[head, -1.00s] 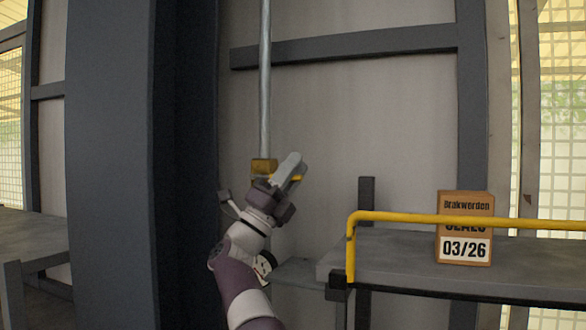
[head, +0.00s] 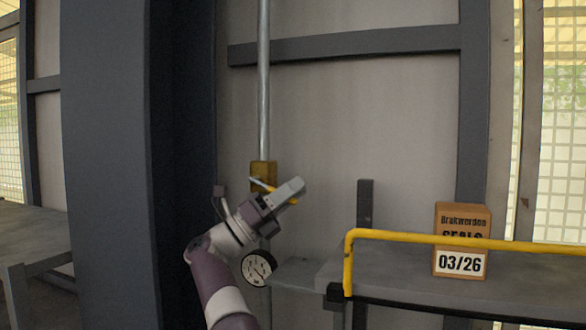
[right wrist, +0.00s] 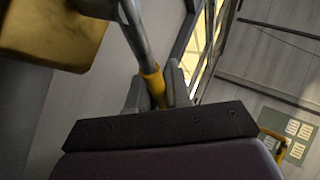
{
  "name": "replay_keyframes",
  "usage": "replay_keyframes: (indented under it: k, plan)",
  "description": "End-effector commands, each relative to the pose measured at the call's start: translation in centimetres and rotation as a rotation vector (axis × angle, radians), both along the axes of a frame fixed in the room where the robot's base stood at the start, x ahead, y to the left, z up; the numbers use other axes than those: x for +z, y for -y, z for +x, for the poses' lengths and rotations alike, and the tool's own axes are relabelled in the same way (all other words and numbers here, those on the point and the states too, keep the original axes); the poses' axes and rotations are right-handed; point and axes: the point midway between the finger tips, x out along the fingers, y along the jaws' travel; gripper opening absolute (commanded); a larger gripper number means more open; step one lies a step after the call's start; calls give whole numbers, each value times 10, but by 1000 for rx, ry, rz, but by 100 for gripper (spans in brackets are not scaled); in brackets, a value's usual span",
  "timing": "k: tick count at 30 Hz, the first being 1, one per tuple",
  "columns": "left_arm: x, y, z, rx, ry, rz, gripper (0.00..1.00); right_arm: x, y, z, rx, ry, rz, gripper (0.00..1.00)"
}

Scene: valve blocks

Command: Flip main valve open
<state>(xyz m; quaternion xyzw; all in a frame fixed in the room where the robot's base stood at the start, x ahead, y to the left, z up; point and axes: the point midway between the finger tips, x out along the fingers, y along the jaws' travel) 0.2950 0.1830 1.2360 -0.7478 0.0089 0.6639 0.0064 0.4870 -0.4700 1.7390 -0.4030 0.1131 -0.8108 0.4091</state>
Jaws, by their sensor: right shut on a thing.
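The main valve is a yellow block (head: 263,173) on a vertical grey pipe (head: 264,90). In the right wrist view the valve body (right wrist: 50,28) fills the top left corner. Its metal lever (right wrist: 136,38) ends in a yellow sleeve (right wrist: 153,86). In the head view the lever slants down to the right from the block. My right gripper (head: 288,192) is shut on the lever's yellow sleeve, right of and slightly below the valve body. The fingers cover part of the sleeve. My left gripper is not in view.
A round pressure gauge (head: 257,268) sits just below my right wrist. A yellow rail (head: 450,239) runs along a grey shelf (head: 400,275) at right. A box (head: 462,215) marked 03/26 stands there. A dark column (head: 110,160) stands at left.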

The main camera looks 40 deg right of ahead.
Motion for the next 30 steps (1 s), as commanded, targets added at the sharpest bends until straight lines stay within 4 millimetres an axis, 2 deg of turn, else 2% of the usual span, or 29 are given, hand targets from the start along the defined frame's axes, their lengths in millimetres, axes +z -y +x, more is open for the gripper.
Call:
replay_keyframes:
  k: [1,10,16,29,30]
  plan:
    - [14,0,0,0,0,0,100,5,-1,2,2,23,14,0]
    - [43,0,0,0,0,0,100,-9,-3,5,1,155,81,0]
    - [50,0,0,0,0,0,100,-15,-3,6,2,194,100,0]
    - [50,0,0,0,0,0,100,-17,-3,6,2,201,102,0]
    - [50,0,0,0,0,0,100,-17,-3,6,2,201,102,32]
